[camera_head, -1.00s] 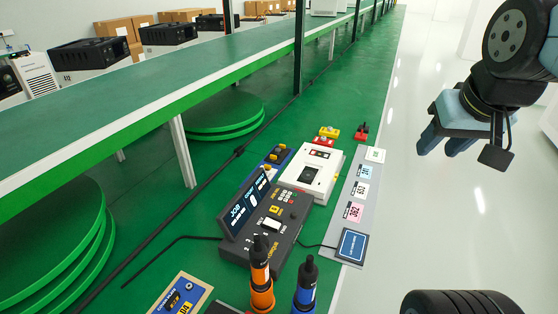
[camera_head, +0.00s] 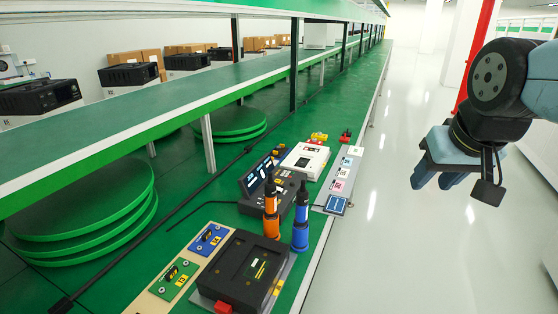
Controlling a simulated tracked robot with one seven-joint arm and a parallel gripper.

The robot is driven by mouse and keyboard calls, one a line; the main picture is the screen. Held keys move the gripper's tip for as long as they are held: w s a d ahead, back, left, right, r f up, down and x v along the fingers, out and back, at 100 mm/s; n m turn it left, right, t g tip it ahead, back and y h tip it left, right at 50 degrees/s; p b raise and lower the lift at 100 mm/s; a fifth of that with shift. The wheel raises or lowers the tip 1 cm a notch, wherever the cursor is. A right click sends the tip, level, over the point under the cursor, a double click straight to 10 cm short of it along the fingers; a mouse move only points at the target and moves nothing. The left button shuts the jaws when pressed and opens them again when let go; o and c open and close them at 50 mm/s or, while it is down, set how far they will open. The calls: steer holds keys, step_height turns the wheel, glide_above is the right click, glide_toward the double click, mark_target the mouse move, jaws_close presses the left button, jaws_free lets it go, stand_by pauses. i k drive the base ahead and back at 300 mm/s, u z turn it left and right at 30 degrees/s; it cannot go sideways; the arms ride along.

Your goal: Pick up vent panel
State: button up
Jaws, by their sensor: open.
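My gripper (camera_head: 440,178) hangs at the right of the view over the pale floor, its fingers pointing down and left. It is open, with nothing between the fingers, and well apart from the bench. I cannot pick out a vent panel for certain in this view. A white box-like unit (camera_head: 303,162) lies on the green bench, but I cannot tell whether it has vents.
Stacked green discs (camera_head: 85,205) stand left under a raised belt (camera_head: 150,110). The floor (camera_head: 400,260) is clear.

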mark_target(281, 152)
steer(key=z, duration=0.35)
steer(key=k, duration=0.15)
steer(key=z, duration=0.75)
steer(key=i, duration=3.65)
steer(key=u, duration=2.35)
